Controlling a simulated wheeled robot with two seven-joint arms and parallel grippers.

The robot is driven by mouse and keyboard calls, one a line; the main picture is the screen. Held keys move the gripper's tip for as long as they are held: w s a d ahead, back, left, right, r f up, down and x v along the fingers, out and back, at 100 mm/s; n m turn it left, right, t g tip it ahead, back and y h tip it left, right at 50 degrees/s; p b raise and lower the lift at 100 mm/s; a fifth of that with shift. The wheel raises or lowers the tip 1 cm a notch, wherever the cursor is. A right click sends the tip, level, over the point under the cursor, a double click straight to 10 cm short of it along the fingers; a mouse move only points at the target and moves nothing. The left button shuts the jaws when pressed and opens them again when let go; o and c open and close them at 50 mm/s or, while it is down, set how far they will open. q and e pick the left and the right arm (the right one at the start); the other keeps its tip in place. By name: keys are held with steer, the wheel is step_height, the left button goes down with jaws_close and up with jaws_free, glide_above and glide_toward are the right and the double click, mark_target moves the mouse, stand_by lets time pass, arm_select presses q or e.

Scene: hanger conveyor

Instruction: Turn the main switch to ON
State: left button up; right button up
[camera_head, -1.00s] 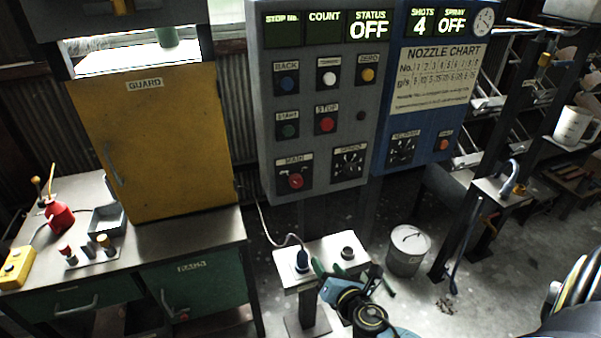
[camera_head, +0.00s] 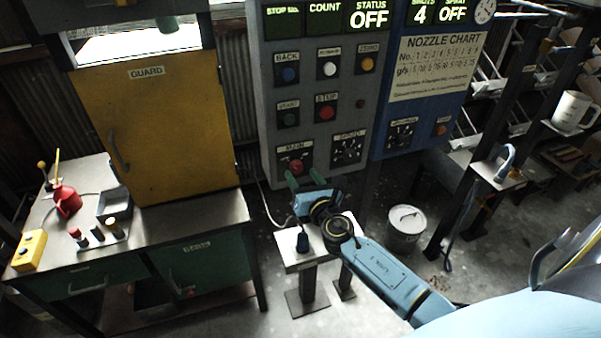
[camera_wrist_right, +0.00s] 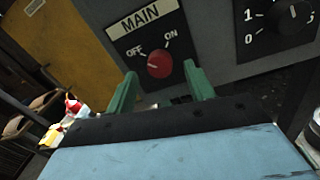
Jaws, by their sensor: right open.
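The main switch (camera_head: 296,167) is a red round knob on a black plate, low on the left of the grey control panel. In the right wrist view the red knob (camera_wrist_right: 159,65) sits under the MAIN label, between the OFF mark at upper left and the ON mark at upper right. A small pale mark on the knob appears toward the OFF side. My right gripper (camera_head: 304,177) is open, its green fingers just below and in front of the switch. In the wrist view the fingertips (camera_wrist_right: 160,72) stand on either side of the knob, apparently short of it. My left gripper is out of view.
The numbered speed dial (camera_head: 348,149) is just right of the switch. Red STOP (camera_head: 326,113) and other buttons are above. The blue nozzle panel (camera_head: 428,115) adjoins at right. A small pedestal (camera_head: 292,259) stands below my right arm. The yellow guard cabinet (camera_head: 160,140) is at left.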

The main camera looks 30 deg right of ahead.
steer(key=shift+w+d, duration=0.2)
steer(key=shift+w, duration=0.85)
steer(key=c, duration=1)
steer(key=shift+o, duration=0.2)
